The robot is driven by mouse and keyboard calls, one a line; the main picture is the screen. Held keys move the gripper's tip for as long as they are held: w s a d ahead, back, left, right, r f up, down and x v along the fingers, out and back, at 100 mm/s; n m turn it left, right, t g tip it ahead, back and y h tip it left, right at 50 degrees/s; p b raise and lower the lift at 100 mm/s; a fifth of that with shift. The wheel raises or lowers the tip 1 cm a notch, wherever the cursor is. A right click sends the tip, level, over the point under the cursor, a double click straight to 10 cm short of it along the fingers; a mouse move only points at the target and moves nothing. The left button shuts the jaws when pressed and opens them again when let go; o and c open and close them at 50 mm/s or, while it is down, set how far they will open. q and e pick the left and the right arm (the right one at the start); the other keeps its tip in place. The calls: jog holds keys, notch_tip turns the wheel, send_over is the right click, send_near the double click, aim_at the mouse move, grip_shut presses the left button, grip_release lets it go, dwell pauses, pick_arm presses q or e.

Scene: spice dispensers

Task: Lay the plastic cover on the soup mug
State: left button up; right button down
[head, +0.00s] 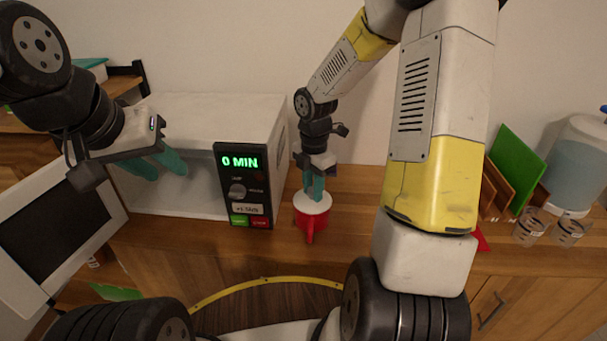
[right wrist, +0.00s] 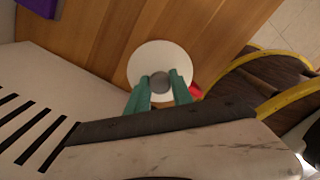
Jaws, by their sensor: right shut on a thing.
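The plastic cover (head: 322,206) is a white disc. In the right wrist view the cover (right wrist: 160,52) has a round grey knob (right wrist: 160,83) between my right gripper's teal fingers. My right gripper (head: 314,193) is shut on that knob from above. The red soup mug (head: 312,221) stands upright on the wooden counter with the cover over its top; I cannot tell whether the rim is touched all round. A bit of red (right wrist: 196,91) shows beside the cover in the right wrist view. My left gripper (head: 168,173) is open and empty before the microwave.
The white microwave (head: 215,108) stands left of the mug, its door (head: 50,225) swung open and its display reading 0 MIN. At the right are green and brown boards (head: 517,155), clear glasses (head: 530,228) and a water dispenser (head: 577,160). Bare counter (head: 350,190) lies behind the mug.

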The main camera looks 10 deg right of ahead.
jog(key=c, duration=1)
grip_release()
jog(key=shift+c, duration=0.2)
notch_tip(320, 180, up, 7)
jog(key=shift+f, duration=0.1)
jog(key=shift+r, duration=0.5)
